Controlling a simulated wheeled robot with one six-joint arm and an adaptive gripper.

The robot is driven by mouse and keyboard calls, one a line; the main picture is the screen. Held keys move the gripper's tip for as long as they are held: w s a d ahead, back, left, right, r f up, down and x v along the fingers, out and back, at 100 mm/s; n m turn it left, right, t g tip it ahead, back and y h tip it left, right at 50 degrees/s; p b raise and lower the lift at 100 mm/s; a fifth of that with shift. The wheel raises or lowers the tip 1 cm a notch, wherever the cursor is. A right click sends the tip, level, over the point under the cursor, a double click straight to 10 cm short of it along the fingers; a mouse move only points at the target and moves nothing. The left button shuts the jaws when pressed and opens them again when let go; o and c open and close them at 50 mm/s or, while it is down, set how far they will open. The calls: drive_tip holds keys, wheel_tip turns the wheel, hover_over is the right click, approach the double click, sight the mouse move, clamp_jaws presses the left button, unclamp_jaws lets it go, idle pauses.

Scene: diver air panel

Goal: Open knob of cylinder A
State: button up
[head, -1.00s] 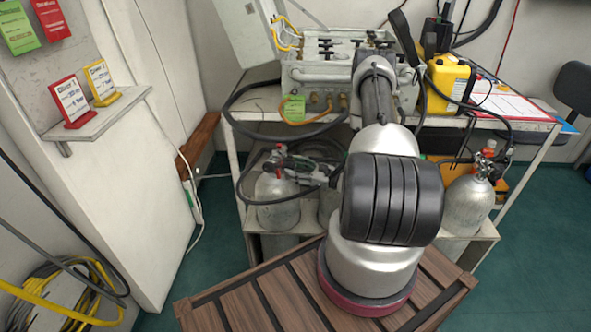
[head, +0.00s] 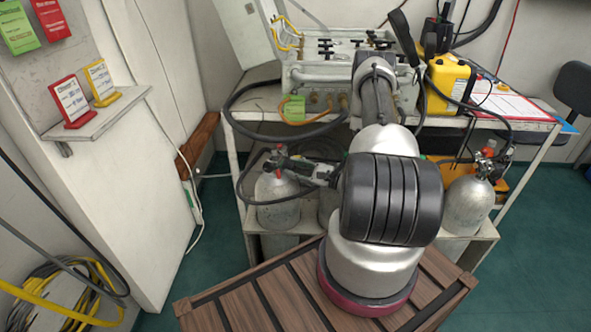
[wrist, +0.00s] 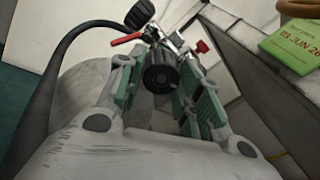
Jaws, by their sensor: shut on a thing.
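A grey cylinder (head: 278,205) stands on the low shelf under the bench, left of my arm in the head view. No letter is readable on it. My gripper (head: 292,164) reaches in from the right at its valve. In the wrist view a black round knob (wrist: 160,78) sits between the green-padded fingers, and my gripper (wrist: 163,72) is shut on it. The cylinder body (wrist: 85,95) shows pale and partly hidden behind the left finger. A red lever (wrist: 127,39) and a second black knob (wrist: 139,13) lie beyond the held knob.
A dark hose (wrist: 50,70) curves close along the left of the gripper. A second cylinder (head: 467,205) stands right of my arm. The bench above carries a valve panel (head: 315,85) and a yellow case (head: 449,85). A green tag (wrist: 295,42) hangs at the upper right.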

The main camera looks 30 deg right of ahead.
drive_tip(key=n, duration=1.1)
drive_tip(key=shift+d, duration=0.1)
drive_tip(key=n, duration=0.5)
drive_tip(key=shift+y, duration=0.3)
drive_tip(key=n, duration=0.3)
drive_tip(key=shift+n, duration=0.4)
drive_tip(key=n, duration=0.3)
drive_tip(key=shift+n, duration=0.3)
drive_tip(key=n, duration=0.3)
drive_tip(key=shift+n+g, duration=0.3)
drive_tip(key=shift+n, duration=0.1)
drive_tip(key=n, duration=0.4)
drive_tip(key=shift+r+n, duration=0.1)
drive_tip(key=shift+n, duration=0.2)
drive_tip(key=n, duration=0.9)
drive_tip(key=shift+s+n+g, duration=0.1)
drive_tip(key=shift+n+g, duration=0.2)
drive_tip(key=shift+n, duration=0.1)
drive_tip(key=n, duration=0.4)
drive_tip(key=shift+a, duration=0.2)
drive_tip(key=shift+n, duration=2.3)
drive_tip(key=shift+a, duration=0.1)
